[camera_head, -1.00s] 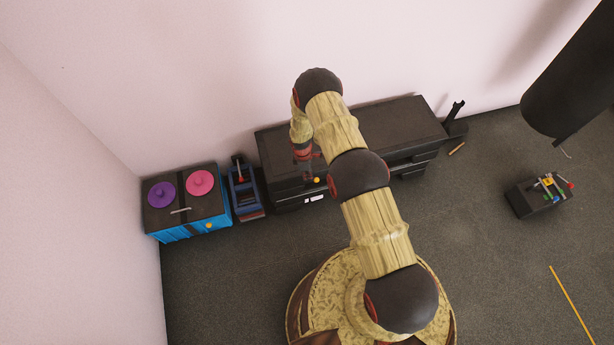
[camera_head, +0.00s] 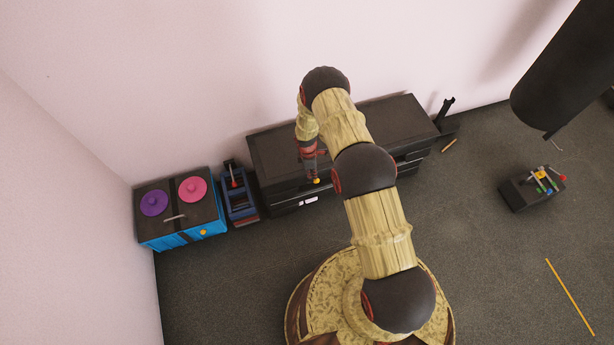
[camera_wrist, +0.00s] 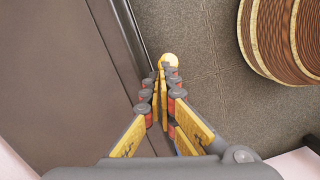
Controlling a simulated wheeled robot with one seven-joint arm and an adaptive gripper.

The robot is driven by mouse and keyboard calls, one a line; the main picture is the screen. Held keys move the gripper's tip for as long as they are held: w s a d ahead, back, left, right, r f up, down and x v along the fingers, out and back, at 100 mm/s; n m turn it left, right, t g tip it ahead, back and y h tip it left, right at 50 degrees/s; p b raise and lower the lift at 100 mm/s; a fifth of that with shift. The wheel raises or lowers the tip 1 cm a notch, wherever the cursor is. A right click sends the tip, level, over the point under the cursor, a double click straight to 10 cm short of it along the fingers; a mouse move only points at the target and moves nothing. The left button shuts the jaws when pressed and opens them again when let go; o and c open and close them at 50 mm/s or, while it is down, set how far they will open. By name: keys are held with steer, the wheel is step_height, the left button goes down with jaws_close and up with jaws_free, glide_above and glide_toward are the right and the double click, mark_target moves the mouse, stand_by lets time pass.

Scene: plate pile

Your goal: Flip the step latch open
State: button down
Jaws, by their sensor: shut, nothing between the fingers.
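A small yellow-orange knob (camera_head: 316,181) shows at the front top edge of the long dark cabinet (camera_head: 385,121). It may be the step latch, but I cannot tell for sure. My gripper (camera_head: 313,176) points down beside this knob at the cabinet's front edge. In the wrist view my gripper (camera_wrist: 163,74) is shut and empty, its fingers together. The round yellow knob (camera_wrist: 170,59) shows just beyond the fingertips, close to the cabinet edge; whether they touch is unclear. The fingers partly hide the knob's lower side.
Left of the cabinet are a blue-framed object (camera_head: 238,196) and a blue box (camera_head: 181,240) with purple and pink discs on top. A dark block with coloured parts (camera_head: 532,190) lies at right. A dark cylinder (camera_head: 566,75) hangs upper right. Floor in front is mostly clear.

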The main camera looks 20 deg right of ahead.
steer(key=shift+y, duration=0.6)
steer(key=shift+d+f+b, duration=0.35)
steer(key=shift+d+f, duration=0.05)
steer(key=shift+d, duration=0.4)
steer(key=shift+d+f+b, duration=0.35)
steer(key=shift+d+f, duration=0.1)
steer(key=shift+d, duration=0.35)
steer(key=shift+d+f+b, duration=0.35)
steer(key=shift+d+f, duration=0.05)
steer(key=shift+d, duration=0.4)
steer(key=shift+d+f+b, duration=0.45)
steer(key=shift+f+b, duration=0.05)
steer(key=shift+b, duration=0.1)
steer(key=shift+d+f+y, duration=0.15)
steer(key=shift+y, duration=0.25)
